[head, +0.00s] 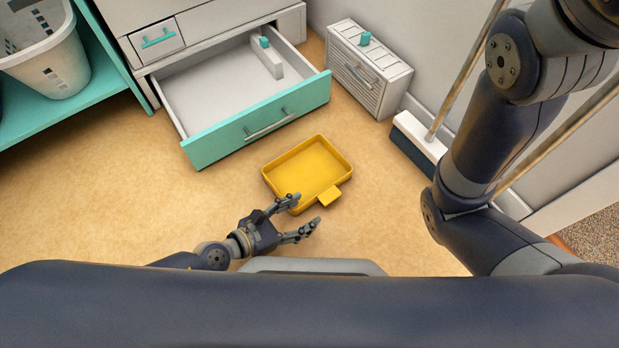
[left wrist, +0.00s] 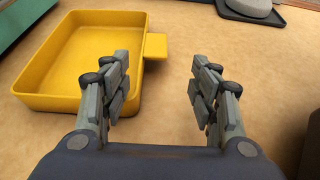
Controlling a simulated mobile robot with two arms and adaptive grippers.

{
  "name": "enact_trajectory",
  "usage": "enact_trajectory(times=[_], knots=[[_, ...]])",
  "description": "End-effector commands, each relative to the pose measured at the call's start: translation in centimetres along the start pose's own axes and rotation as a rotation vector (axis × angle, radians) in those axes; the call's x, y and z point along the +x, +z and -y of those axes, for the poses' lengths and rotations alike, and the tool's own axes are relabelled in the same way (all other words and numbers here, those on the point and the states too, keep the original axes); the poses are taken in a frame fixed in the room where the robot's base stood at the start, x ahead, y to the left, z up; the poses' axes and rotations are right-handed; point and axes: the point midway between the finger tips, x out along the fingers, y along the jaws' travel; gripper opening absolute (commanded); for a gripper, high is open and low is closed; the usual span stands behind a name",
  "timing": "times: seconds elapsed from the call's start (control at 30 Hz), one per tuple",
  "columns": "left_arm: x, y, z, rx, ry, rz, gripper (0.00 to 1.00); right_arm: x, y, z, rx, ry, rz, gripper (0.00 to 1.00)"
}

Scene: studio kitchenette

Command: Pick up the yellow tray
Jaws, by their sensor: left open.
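The yellow tray (head: 308,171) lies flat on the tan floor in front of the open drawer. It is empty, with a tab handle (head: 329,196) on its near right side. My left gripper (head: 307,212) is open and empty, close to the tray's near side. In the left wrist view the tray (left wrist: 75,98) fills the left half, with its tab handle (left wrist: 156,46) at upper middle. The fingers of my left gripper (left wrist: 160,88) stand apart there; the left finger overlaps the tray's near right corner in the picture. Contact cannot be told. My right gripper is not in view.
An open drawer with a teal front (head: 262,122) sits behind the tray. A small white cabinet (head: 367,70) stands to its right, and a broom (head: 420,136) leans by the wall. A teal shelf holds a white basket (head: 47,60). Floor left of the tray is clear.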

Motion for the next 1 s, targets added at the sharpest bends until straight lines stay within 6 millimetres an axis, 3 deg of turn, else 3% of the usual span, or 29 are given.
enact_trajectory(times=[0.13,0.37,0.7,1.0], knots=[[2.5,0.3,-0.1,-0.003,0.002,0.004,0.56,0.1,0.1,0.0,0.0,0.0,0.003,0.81],[4.4,0.3,-0.2,-0.005,0.002,0.003,0.56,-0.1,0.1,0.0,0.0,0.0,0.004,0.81],[8.8,0.6,-0.9,-0.006,0.002,0.004,0.56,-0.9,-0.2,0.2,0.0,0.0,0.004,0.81],[9.3,0.7,-0.9,-0.006,0.002,0.003,0.56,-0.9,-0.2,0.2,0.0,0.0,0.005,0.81]])
